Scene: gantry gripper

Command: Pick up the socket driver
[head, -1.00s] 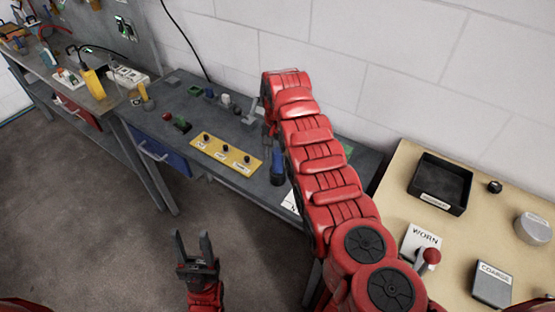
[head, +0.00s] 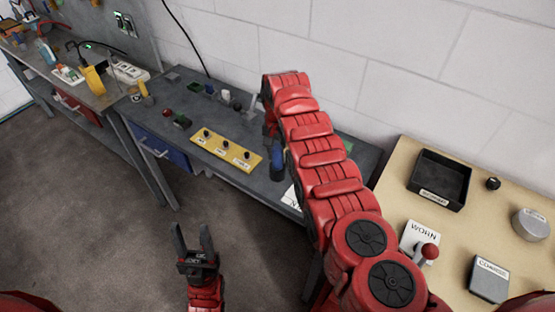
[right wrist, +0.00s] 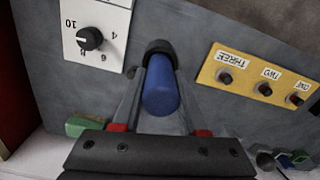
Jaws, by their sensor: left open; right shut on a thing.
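The socket driver appears to be the blue-handled tool (right wrist: 161,88), upright between the fingers of my right gripper (right wrist: 160,100) in the right wrist view. A dark round piece (right wrist: 160,47) is at its far end; I cannot tell whether this is part of the tool or a holder. In the head view the blue handle (head: 278,158) shows beside my red right arm, over the grey workbench. My right gripper is shut on it and mostly hidden there by the arm. My left gripper (head: 193,240) is open and empty above the floor.
A yellow panel with THREE, TWO and ONE knobs (head: 226,151) lies left of the tool. A white dial plate (right wrist: 98,35) is near it. A beige table (head: 395,190) with a black tray (head: 440,203) and a WORN lever plate (head: 420,238) stands right.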

